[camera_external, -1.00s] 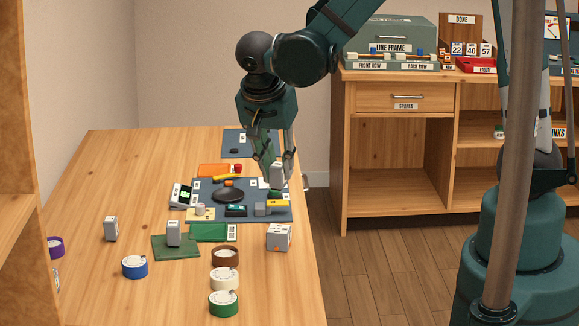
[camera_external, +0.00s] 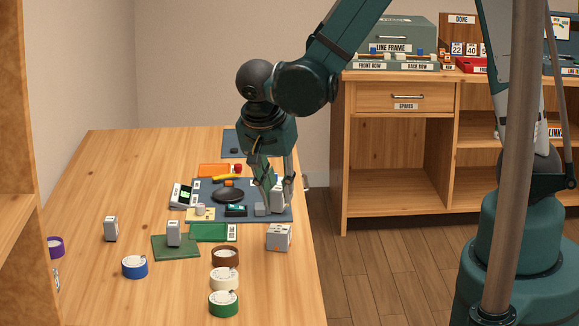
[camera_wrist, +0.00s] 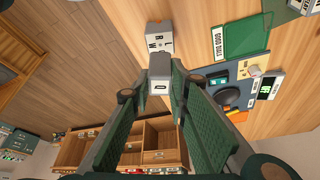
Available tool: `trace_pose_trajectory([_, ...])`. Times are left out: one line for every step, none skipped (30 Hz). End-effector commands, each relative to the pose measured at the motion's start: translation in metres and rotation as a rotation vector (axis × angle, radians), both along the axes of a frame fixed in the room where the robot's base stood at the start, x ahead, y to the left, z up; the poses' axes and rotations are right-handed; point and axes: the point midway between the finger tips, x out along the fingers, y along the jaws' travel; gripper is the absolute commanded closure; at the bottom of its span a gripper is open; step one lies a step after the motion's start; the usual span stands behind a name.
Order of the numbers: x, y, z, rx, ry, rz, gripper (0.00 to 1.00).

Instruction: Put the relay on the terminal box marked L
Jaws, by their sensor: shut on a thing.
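My gripper (camera_external: 274,196) is shut on a small light-grey block (camera_external: 277,196), likely the relay, held upright above the right part of the dark mat. In the wrist view the grey block (camera_wrist: 160,75) sits between my gripper's fingertips (camera_wrist: 160,85), its labelled end showing. A grey-white box (camera_external: 279,237) with dark marks stands in front of the mat. It also shows beyond the held block in the wrist view (camera_wrist: 158,44), with letters on its faces that look like L, R and W. The held block is apart from that box in the external view.
Similar grey blocks stand on the table (camera_external: 111,229) and on a green mat (camera_external: 174,233). Tape rolls in brown (camera_external: 225,257), cream (camera_external: 224,279), green (camera_external: 223,304) and blue (camera_external: 135,267) stand near the front. The dark mat (camera_external: 270,215) holds several small tools and parts.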

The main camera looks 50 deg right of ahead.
Motion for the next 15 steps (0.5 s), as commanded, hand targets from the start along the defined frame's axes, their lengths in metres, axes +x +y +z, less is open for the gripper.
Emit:
trace_pose_trajectory([0.000,0.000,-0.002,0.000,0.000,0.000,0.95])
trace_pose_trajectory([0.000,0.000,-0.003,0.000,0.000,0.000,0.95])
trace_pose_trajectory([0.000,0.000,-0.005,0.000,0.000,0.000,0.95])
trace_pose_trajectory([0.000,0.000,-0.007,0.000,0.000,0.000,0.95])
trace_pose_trajectory([0.000,0.000,-0.009,0.000,0.000,0.000,0.95])
trace_pose_trajectory([0.000,0.000,-0.013,0.000,0.000,0.000,0.95])
trace_pose_trajectory([0.000,0.000,-0.016,0.000,0.000,0.000,0.95])
trace_pose_trajectory([0.000,0.000,-0.019,0.000,0.000,0.000,0.95])
trace_pose_trajectory([0.001,0.000,-0.023,0.000,0.000,0.000,0.95])
trace_pose_trajectory([0.000,0.000,-0.026,0.000,0.000,0.000,0.95])
trace_pose_trajectory([0.000,0.000,-0.029,0.000,0.000,0.000,0.95])
trace_pose_trajectory([0.000,0.000,-0.032,0.000,0.000,0.000,0.95])
trace_pose_trajectory([0.000,0.000,-0.035,0.000,0.000,0.000,0.95])
trace_pose_trajectory([0.001,0.000,-0.036,0.000,0.000,0.000,0.95])
trace_pose_trajectory([0.000,0.000,-0.038,0.000,0.000,0.000,0.95])
